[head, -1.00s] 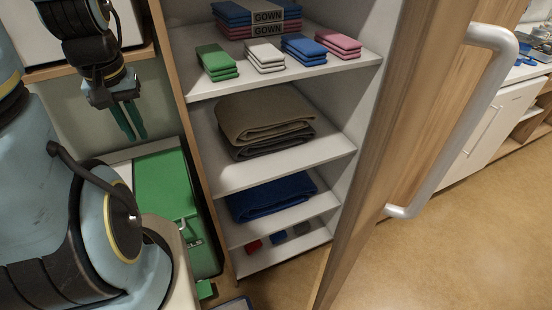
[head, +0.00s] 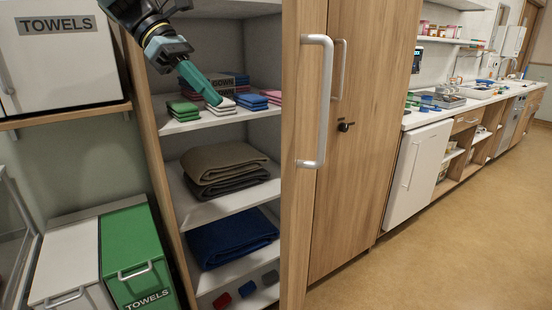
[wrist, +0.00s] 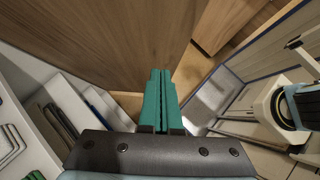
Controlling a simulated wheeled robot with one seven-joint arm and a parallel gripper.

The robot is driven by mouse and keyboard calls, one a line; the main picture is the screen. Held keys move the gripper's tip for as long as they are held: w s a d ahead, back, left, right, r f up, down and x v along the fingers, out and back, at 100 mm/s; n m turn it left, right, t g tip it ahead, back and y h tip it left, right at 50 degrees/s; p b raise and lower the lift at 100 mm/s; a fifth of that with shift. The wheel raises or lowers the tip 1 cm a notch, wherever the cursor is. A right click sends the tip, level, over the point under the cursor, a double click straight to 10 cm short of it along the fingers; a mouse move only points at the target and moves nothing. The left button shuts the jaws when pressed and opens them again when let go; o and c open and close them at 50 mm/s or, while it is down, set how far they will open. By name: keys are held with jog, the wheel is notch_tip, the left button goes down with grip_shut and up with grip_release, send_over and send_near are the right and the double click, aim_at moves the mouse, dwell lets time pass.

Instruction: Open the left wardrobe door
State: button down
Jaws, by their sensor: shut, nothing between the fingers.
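The left wardrobe door (head: 296,200) stands swung out, seen nearly edge-on in the head view, with its silver bar handle (head: 325,100) on the right side. The wardrobe's left compartment is exposed behind it. My gripper (head: 214,99) is shut and empty, in front of the upper shelf and left of the door, apart from the handle. In the wrist view my green fingers (wrist: 160,78) are together and point towards a wooden panel (wrist: 100,40), apparently the door's inner face. I cannot tell whether they touch it.
The right wardrobe door (head: 355,200) is closed, with its own handle and a lock. Shelves hold folded gowns and blankets (head: 225,165). A green towel bin (head: 138,245) stands at left. Open floor (head: 440,250) lies at right.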

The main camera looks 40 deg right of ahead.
jog(key=s+d+f+p, duration=0.3)
jog(key=s+d+f, duration=0.3)
jog(key=s, duration=0.3)
jog(key=shift+s+d, duration=0.4)
jog(key=shift+d, duration=0.3)
jog(key=shift+d, duration=0.1)
